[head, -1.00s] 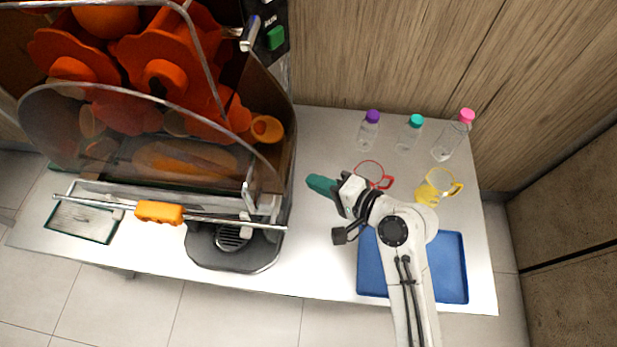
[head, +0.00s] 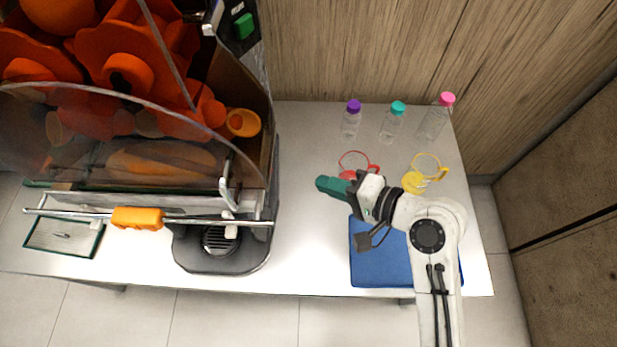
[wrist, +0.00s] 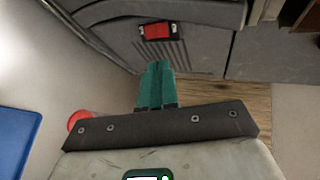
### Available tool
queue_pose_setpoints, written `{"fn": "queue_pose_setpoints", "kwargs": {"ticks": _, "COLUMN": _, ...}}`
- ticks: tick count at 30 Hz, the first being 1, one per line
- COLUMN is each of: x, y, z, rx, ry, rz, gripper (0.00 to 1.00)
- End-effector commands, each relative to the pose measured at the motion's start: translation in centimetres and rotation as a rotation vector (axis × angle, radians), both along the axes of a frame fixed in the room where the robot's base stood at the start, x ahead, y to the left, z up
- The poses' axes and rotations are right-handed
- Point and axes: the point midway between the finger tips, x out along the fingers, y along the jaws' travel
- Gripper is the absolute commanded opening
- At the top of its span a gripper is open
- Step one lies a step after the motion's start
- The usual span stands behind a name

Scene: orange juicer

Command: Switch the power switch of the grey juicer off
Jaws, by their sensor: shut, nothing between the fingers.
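The juicer (head: 215,170) is a large machine with orange parts behind a clear cover, at the left in the head view. A red rocker switch (wrist: 157,31) in a black frame sits on its grey side panel (wrist: 190,55) in the wrist view. I cannot tell its position. My gripper (head: 322,184) has teal fingers, shut and empty, pointing left at the juicer's side. In the wrist view the fingertips (wrist: 159,66) show just below the switch in the picture, apparently short of the panel. The switch is hidden in the head view.
A blue tray (head: 372,262) lies under my arm. A red cup (head: 357,163) and a yellow cup (head: 416,180) stand beside my gripper. Several capped bottles (head: 391,123) stand at the back. The table between juicer and gripper is clear.

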Motion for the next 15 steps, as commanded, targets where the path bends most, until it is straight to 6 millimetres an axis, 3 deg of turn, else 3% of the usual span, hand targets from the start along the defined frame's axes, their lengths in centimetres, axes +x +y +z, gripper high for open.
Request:
{"fn": "queue_pose_setpoints", "kwargs": {"ticks": 4, "x": -0.03, "y": 0.1, "z": -1.31, "rx": -0.01, "ry": 0.002, "rz": 0.005, "gripper": 0.0}}
{"fn": "queue_pose_setpoints", "kwargs": {"ticks": 15, "x": -0.46, "y": -0.07, "z": -1.49, "rx": -0.034, "ry": 0.019, "rz": -0.002, "gripper": 0.0}}
